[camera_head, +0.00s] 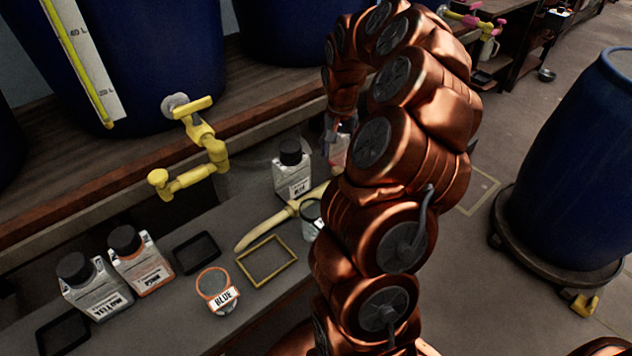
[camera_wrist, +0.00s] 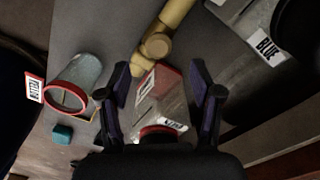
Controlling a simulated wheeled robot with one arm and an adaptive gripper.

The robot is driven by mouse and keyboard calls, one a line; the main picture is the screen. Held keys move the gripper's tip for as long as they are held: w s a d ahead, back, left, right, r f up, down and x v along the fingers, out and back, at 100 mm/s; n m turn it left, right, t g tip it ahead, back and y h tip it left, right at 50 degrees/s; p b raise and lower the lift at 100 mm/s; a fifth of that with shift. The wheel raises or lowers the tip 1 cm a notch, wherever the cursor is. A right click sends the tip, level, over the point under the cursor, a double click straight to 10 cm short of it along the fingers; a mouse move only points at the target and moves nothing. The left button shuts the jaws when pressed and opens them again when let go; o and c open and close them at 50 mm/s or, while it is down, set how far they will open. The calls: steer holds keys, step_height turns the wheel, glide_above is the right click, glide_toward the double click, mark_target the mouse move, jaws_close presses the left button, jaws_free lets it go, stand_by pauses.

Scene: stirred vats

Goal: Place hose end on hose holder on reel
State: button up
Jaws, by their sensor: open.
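My gripper (camera_wrist: 160,80) is open in the wrist view, with its dark fingers on either side of a clear jar (camera_wrist: 160,108) with red edges and a white label. I cannot tell whether the fingers touch it. In the head view my gripper is mostly hidden behind my arm. A curved tan piece (camera_head: 268,225) lies on the bench in the head view; I cannot tell whether it is a hose. A tan tubular piece (camera_wrist: 172,18) shows beyond the jar in the wrist view. I can identify no reel or hose holder in either view.
A yellow tap (camera_head: 205,145) juts from a blue vat (camera_head: 165,50) over the bench. Bottles (camera_head: 140,262), a BLUE-labelled jar (camera_head: 214,290) and an empty frame (camera_head: 267,262) stand on the bench. A blue barrel (camera_head: 580,170) stands right, with open floor between. A YELLOW-labelled jar (camera_wrist: 80,72) is left of my fingers.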

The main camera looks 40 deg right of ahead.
mark_target(338, 169)
steer(key=f+b, duration=0.1)
steer(key=f, duration=0.2)
steer(key=f+b, duration=0.1)
steer(key=f, duration=0.3)
steer(key=shift+s+a+f, duration=0.15)
steer(key=shift+s, duration=0.05)
jaws_close()
stand_by(0.4)
